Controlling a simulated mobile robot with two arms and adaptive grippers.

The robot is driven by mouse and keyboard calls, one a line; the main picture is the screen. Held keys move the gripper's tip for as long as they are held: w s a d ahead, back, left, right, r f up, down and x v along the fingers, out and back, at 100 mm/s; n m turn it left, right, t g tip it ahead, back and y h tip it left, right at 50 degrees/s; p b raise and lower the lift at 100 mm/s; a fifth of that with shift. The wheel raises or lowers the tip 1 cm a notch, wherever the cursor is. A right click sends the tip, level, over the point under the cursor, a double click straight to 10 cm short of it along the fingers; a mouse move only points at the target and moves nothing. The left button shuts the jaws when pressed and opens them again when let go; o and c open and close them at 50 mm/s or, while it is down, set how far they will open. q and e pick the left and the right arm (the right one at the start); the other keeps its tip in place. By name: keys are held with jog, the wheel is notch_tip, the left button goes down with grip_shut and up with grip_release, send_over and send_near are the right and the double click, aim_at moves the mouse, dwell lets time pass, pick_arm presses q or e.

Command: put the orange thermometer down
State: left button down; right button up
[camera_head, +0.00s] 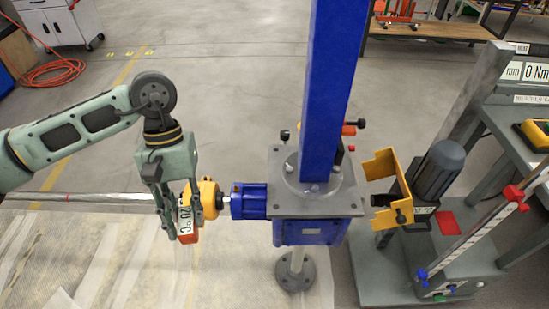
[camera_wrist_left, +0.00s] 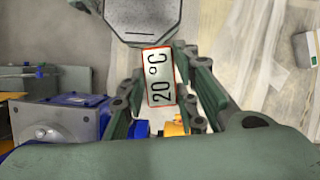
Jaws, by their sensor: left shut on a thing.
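The orange thermometer (camera_head: 188,238) is a small orange-edged block with a white face reading 20 °C. In the left wrist view the thermometer (camera_wrist_left: 160,77) sits between the fingers, its label facing the camera. My left gripper (camera_head: 178,215) is shut on it, left of the blue screw jack and close to the yellow coupling (camera_head: 207,198). In the left wrist view the left gripper (camera_wrist_left: 161,95) has a finger on each side of the thermometer. I cannot tell from these views whether the thermometer touches anything below. My right gripper is not in view.
The blue screw jack (camera_head: 312,232) with its tall blue column (camera_head: 333,80) stands in the middle. A grey motor (camera_head: 440,168) and yellow bracket (camera_head: 388,180) are to its right. A metal shaft (camera_head: 85,198) runs left.

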pick_arm(q)
jog(key=w+d+n+t+b, duration=0.4)
jog(key=w+d+n+t, duration=0.1)
jog(key=d+n, duration=1.05)
jog(key=w+d+n+t+b, duration=0.4)
jog(key=d+n, duration=0.8)
jog(key=n, duration=0.6)
jog(key=shift+y, duration=0.4)
jog(key=w+a+f+p, duration=0.1)
jog(key=w+a+f, duration=0.1)
jog(key=a, duration=0.1)
jog(key=w+a+f+p, duration=0.1)
jog(key=w+a+f, duration=0.1)
jog(key=a, duration=0.1)
jog(key=w+a+f, duration=0.2)
jog(key=a+f, duration=0.1)
jog(key=shift+a+p, duration=0.35)
jog(key=shift+p, duration=0.05)
jog(key=shift+a+f, duration=0.1)
jog(key=shift+f, duration=0.05)
notch_tip(320, 180, down, 3)
jog(key=shift+p, duration=0.5)
jog(key=shift+f, duration=0.4)
jog(key=shift+f, duration=0.1)
